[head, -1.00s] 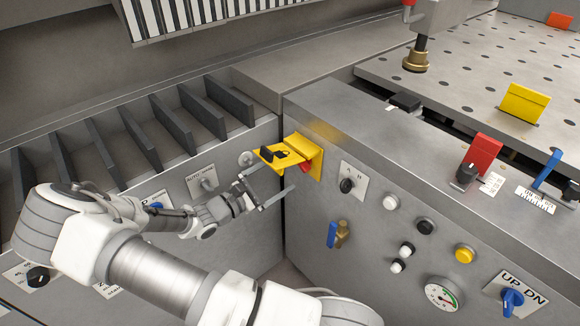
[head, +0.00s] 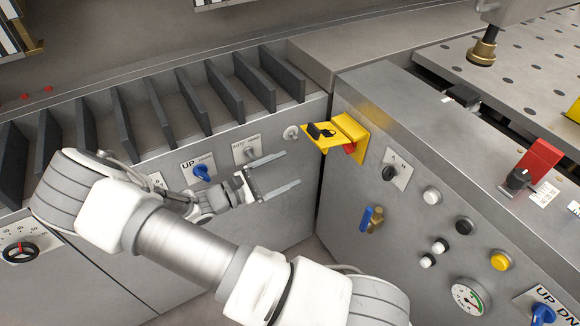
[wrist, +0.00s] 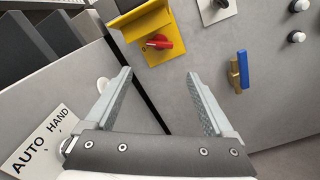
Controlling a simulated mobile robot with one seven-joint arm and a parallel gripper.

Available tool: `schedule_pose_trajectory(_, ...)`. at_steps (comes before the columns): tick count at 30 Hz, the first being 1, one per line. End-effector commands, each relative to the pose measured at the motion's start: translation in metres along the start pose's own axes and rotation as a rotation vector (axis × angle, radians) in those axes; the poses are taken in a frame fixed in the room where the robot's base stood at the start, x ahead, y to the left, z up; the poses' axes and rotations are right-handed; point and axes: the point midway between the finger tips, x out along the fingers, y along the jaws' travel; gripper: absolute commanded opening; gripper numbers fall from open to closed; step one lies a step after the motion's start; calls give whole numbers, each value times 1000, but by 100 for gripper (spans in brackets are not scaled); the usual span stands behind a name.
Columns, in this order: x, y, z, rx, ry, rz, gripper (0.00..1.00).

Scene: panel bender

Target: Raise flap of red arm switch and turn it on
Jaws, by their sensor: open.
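A red knob (head: 350,148) sits on a yellow plate on the front panel. A yellow flap (head: 323,137) juts out above it, raised, with a black piece on top. In the wrist view the red knob (wrist: 160,42) is clear beneath the yellow flap (wrist: 143,20), its handle lying roughly sideways. My gripper (head: 291,169) is open and empty, left of and apart from the knob. In the wrist view my gripper (wrist: 160,78) has its fingers spread, with the knob beyond the gap between the tips.
A blue-handled valve (head: 370,220) and a black selector (head: 392,172) are right of the knob. An AUTO/HAND selector (head: 248,152) and a blue UP selector (head: 200,172) are on the left panel. A red block (head: 540,158) stands by a black knob on the right ledge.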

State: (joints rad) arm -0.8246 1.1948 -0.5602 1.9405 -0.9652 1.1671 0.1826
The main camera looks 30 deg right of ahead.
Motion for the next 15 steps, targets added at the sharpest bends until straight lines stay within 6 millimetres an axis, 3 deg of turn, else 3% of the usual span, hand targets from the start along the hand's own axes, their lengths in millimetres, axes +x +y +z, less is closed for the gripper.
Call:
schedule_pose_trajectory(1, 2, -4, 0, -35, -9, 4, 77)
schedule_pose_trajectory(6, 16, -30, 3, -397, -82, 55, 48)
schedule_pose_trajectory(15, 25, -68, 1, -1266, -244, 228, 48)
